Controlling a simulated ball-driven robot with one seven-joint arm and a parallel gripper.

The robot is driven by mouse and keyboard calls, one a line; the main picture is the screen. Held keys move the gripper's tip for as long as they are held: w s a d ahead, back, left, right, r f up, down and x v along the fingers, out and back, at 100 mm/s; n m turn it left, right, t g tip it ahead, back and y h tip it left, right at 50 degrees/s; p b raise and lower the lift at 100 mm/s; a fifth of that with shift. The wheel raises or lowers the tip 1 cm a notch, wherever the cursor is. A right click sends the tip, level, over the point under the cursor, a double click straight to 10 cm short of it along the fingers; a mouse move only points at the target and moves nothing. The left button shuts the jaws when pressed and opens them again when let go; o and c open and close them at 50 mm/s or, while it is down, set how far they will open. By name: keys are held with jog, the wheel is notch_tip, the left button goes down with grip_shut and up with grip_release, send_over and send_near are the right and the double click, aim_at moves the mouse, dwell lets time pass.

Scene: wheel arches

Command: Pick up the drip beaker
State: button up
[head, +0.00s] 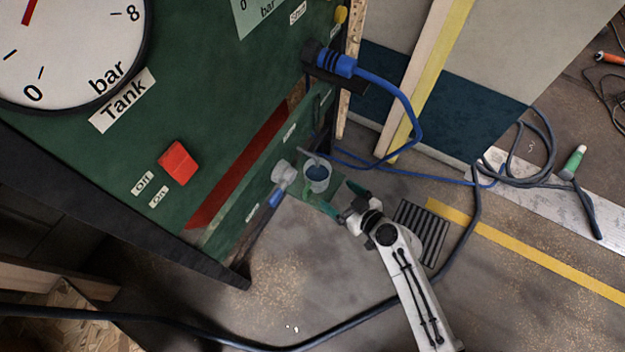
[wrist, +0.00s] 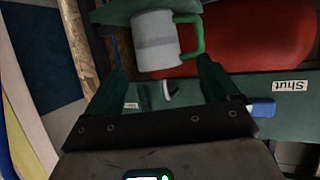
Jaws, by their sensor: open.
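The drip beaker (head: 317,178) is a pale, cup-shaped vessel with a green handle and a bluish inside, at the lower corner of the green panel. In the wrist view the beaker (wrist: 154,42) lies just beyond my fingertips, roughly between their lines, with its green handle to the right. My gripper (head: 341,200) has green fingers and is open, on the near right side of the beaker. In the wrist view my gripper (wrist: 163,78) shows nothing held between its fingers. I cannot tell whether a finger touches the beaker.
A grey fitting (head: 283,173) with a blue lever (head: 275,198) sits left of the beaker. The green panel (head: 230,100) rises behind, with a red tank (wrist: 265,35) inside its opening. A blue hose (head: 400,100) hangs at the right. A dark cable (head: 350,330) crosses the floor.

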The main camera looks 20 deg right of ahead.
aim_at(325, 183)
jog(key=x, duration=0.5)
jog(key=shift+w+d+f+b, duration=0.1)
jog(key=shift+d+f+b, duration=0.25)
jog(key=shift+b+x, duration=0.65)
jog(key=shift+x, duration=2.45)
jog(key=shift+f, duration=0.15)
jog(key=shift+c, duration=0.5)
jog(key=c, duration=0.8)
